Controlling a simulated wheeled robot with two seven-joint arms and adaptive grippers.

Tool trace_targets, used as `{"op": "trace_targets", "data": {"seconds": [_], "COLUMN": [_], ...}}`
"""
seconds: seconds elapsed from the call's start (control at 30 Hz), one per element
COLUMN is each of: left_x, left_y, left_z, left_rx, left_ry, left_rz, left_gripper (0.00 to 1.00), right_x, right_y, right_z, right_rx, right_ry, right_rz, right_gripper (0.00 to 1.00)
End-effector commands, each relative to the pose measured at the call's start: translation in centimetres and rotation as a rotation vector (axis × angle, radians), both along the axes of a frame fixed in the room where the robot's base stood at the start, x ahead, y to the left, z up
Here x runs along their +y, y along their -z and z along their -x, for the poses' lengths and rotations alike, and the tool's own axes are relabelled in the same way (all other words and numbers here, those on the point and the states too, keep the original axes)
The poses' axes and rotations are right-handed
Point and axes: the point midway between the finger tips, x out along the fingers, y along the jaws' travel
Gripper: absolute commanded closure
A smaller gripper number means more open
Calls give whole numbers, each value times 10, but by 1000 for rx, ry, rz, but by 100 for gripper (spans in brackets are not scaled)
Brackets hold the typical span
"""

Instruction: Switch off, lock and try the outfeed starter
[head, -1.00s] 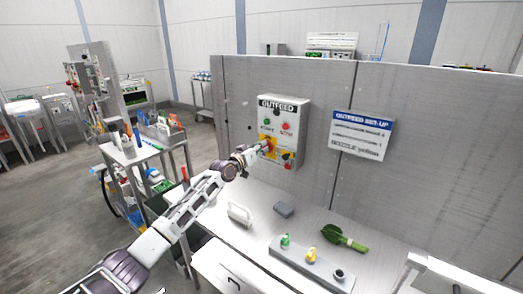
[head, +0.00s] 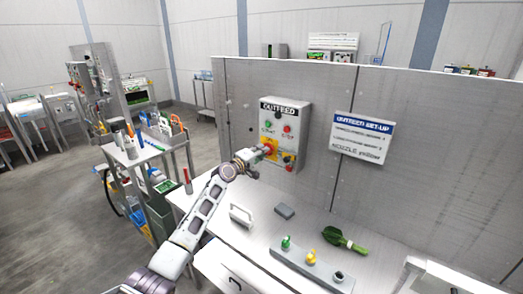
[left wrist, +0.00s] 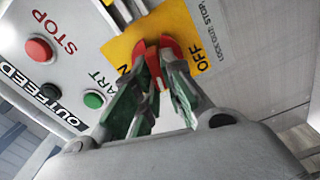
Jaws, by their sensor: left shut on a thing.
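The grey OUTFEED starter box (head: 298,112) is on the upright panel, with a green START button (head: 268,124) and a red STOP button (head: 287,128). Below them is a yellow switch plate (head: 270,144). In the left wrist view the plate (left wrist: 122,48) carries a red switch handle (left wrist: 168,44) and the word OFF; the other word is mostly covered. My left gripper (left wrist: 156,72) is shut on the red handle, and its fingers partly hide it. Small yellow and red items (head: 288,160) are at the box's lower right, too small to identify. My right gripper is out of view.
A white OUTFEED SET-UP sign (head: 361,137) is right of the box. A loaded trolley (head: 130,155) stands left.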

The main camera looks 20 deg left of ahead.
Motion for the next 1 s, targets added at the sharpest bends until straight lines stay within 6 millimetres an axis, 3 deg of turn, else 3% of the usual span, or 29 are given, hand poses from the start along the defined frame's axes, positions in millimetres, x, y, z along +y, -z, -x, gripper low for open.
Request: {"op": "trace_targets", "data": {"seconds": [0.4, 0.93, 0.97, 1.0], "left_x": [1, 1, 1, 1], "left_y": [3, 4, 4, 4], "left_z": [0, 0, 0, 0], "left_rx": [81, 92, 92, 92], "left_ry": [-1, -1, -1, -1], "left_rz": [222, 252, 252, 252], "left_gripper": [100, 100, 86, 81], "right_x": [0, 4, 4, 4], "right_y": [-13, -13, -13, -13], "right_z": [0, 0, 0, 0], "right_rx": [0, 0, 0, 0], "right_ry": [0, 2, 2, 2], "right_rz": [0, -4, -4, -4], "right_gripper": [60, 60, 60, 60]}}
